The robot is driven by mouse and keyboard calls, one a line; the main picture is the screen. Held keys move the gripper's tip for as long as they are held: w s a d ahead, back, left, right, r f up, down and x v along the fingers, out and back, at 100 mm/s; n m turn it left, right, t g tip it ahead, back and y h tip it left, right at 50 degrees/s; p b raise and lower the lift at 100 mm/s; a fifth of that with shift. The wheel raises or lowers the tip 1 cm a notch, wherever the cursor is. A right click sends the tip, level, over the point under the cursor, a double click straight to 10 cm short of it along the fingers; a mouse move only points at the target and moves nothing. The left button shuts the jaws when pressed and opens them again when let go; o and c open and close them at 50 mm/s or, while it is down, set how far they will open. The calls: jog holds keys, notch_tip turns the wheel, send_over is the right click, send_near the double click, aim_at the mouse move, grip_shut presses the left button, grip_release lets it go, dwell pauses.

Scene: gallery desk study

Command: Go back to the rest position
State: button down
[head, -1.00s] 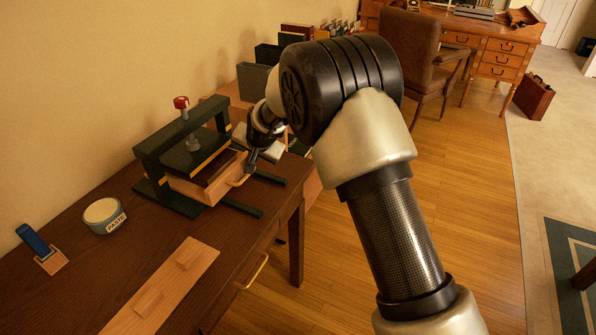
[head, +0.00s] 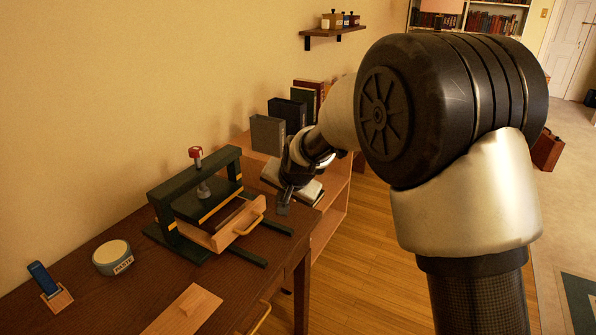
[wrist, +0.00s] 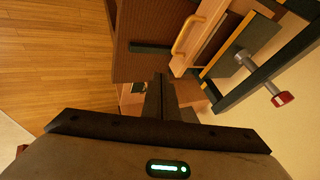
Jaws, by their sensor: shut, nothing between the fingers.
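My gripper (head: 284,203) is at the right of the green press, beyond the drawer-like wooden box, above the desk's right end. In the wrist view my gripper (wrist: 161,80) shows its dark fingers together, with nothing between them. The press (head: 192,190) stands on the dark desk (head: 80,300) with its red-knobbed screw up. A wooden box with a brass handle (head: 228,225) sits under the press plate. In the wrist view the box (wrist: 200,35) and the red knob (wrist: 283,99) lie at the upper right, apart from the fingers.
A paste tub (head: 112,257) and a blue item on a wooden stand (head: 46,284) are at the desk's left. A wooden board (head: 185,308) lies in front. An open book (head: 310,190) and upright dark books (head: 268,134) are behind my gripper. Floor (head: 350,270) is clear at right.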

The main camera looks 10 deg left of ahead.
jog(key=s+d+r+n+h, duration=0.1)
jog(key=s+d+r, duration=0.45)
jog(key=d, duration=0.25)
jog(key=s+d+r, duration=0.5)
jog(key=d+r, duration=0.2)
jog(key=d, duration=0.1)
jog(key=s+d+r+n+h, duration=0.1)
jog(key=s+d, duration=0.6)
jog(key=s, duration=0.4)
jog(key=s+d+n+h, duration=0.1)
jog(key=s+d+h, duration=0.1)
jog(key=s+d, duration=0.7)
notch_tip(320, 180, up, 19)
jog(key=s+a+p, duration=0.1)
jog(key=a+p, duration=0.1)
jog(key=p, duration=1.7)
jog(key=shift+s+a+g, duration=0.3)
jog(key=shift+s, duration=0.1)
